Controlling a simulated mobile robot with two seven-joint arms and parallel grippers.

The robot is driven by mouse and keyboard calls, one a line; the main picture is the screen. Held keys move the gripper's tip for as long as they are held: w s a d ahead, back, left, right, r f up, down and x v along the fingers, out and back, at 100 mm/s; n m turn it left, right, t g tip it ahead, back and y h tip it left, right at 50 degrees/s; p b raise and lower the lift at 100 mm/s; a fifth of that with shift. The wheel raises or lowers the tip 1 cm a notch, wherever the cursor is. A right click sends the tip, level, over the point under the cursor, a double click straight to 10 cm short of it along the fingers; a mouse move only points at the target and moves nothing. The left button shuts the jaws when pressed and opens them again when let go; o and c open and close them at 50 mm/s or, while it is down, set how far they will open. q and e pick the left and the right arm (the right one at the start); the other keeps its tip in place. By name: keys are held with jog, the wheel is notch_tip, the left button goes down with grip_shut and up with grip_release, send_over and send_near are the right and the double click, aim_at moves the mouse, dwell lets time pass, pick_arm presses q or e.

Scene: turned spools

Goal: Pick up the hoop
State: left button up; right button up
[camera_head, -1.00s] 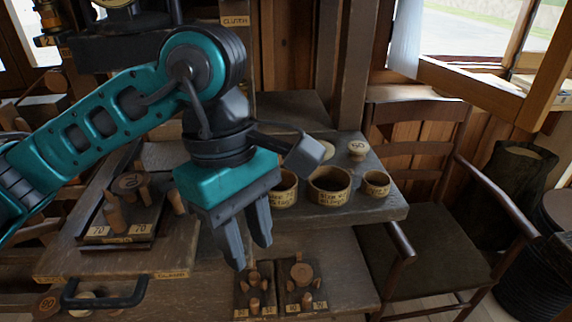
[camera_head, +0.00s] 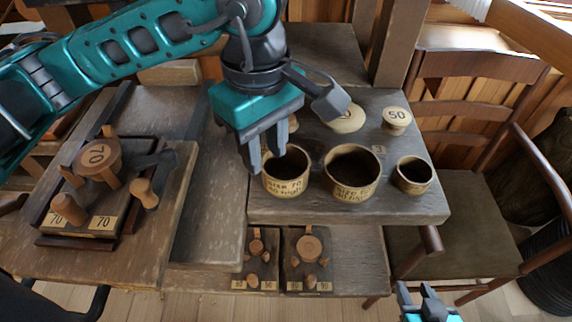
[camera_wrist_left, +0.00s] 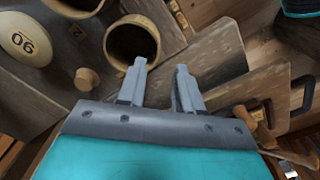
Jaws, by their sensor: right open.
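Three round, open-topped wooden rings with dark lettering stand on the raised grey shelf: a left one (camera_head: 286,187), a larger middle one (camera_head: 344,188) and a small right one (camera_head: 413,184). Any of them could be the hoop; I cannot tell which. My left gripper (camera_head: 263,160) is open and empty, pointing down at the left ring's left edge. In the left wrist view its fingers (camera_wrist_left: 160,84) are apart, with a ring (camera_wrist_left: 133,45) just beyond them; contact is unclear. My right gripper (camera_head: 423,293) is open and empty at the bottom, away from the rings.
A pale knob marked 50 (camera_head: 396,119) and a pale round lid (camera_head: 347,119) sit behind the rings. A tray with turned pieces marked 70 (camera_head: 104,222) lies left; smaller piece sets (camera_head: 309,246) lie on the lower shelf. A chair (camera_head: 470,235) stands right.

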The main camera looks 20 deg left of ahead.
aim_at(270, 191)
pick_arm(q)
notch_tip(270, 191, down, 7)
jog(key=shift+w+d+f, duration=0.15)
jog(key=shift+f, duration=0.05)
dwell(0.3)
jog(key=shift+c, duration=0.4)
grip_shut()
